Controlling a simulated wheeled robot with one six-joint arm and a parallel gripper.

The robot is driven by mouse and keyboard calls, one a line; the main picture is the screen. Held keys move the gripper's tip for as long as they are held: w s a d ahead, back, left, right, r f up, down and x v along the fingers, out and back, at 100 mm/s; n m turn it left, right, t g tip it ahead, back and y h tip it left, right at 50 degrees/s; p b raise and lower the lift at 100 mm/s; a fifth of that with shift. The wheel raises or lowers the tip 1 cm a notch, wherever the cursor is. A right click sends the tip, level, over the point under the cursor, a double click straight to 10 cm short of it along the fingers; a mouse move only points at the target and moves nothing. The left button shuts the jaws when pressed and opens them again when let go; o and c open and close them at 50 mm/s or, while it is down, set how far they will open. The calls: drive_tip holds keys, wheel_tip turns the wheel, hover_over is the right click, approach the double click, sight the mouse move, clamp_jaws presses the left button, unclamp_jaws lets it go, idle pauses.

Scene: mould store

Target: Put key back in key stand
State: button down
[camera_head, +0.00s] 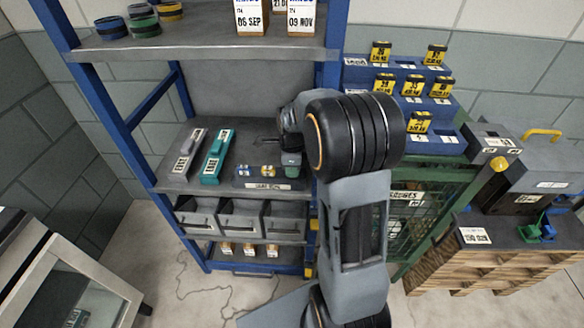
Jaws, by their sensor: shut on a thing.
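The key stand (262,184) is a dark, low block with a white label on its front, on the middle shelf of the blue rack. Two small keys with yellow and blue heads, the left key (242,171) and the middle key (268,171), stand in it. My gripper (291,150) is over the right end of the stand, pointing down. It is shut on a key with a greenish head (291,159). The key's lower end is hidden or too small to tell whether it is in the stand or just above it. My wrist partly hides the fingers.
A grey device (187,152) and a teal device (216,156) lie left of the stand. Grey bins (240,221) hang below. The upper shelf (200,47) overhangs the space. A blue rack post stands close right, and stepped blue holders with yellow tags (412,88) are beyond.

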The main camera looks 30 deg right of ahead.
drive_tip(key=c, duration=1)
unclamp_jaws()
drive_tip(key=shift+r, duration=0.1)
wheel_tip(320, 180, up, 7)
drive_tip(key=shift+r+p, duration=0.1)
drive_tip(key=shift+p, duration=0.4)
drive_tip(key=shift+s+a+r+n, duration=0.2)
drive_tip(key=shift+a+r+n, duration=0.1)
drive_tip(key=shift+r, duration=0.15)
drive_tip(key=shift+s+a+r+n+t+p, duration=0.6)
drive_tip(key=shift+s+a+r+n+p, duration=1.15)
drive_tip(key=shift+s+n, duration=1.55)
drive_tip(key=shift+s+a+r+n+t+p, duration=0.6)
drive_tip(key=shift+s+a+r+n+p, duration=1.1)
drive_tip(key=shift+n, duration=2.8)
drive_tip(key=shift+s+a+r+n+t+p, duration=0.6)
drive_tip(key=shift+s+a+r+n+p, duration=0.65)
drive_tip(key=shift+s+r+n, duration=2)
drive_tip(key=shift+w+d+f+n, duration=0.1)
drive_tip(key=shift+w+f+n, duration=0.1)
drive_tip(key=shift+f+n, duration=0.25)
drive_tip(key=shift+w+d+f+n, duration=0.1)
drive_tip(key=shift+w+f+n, duration=0.1)
drive_tip(key=shift+f, duration=0.35)
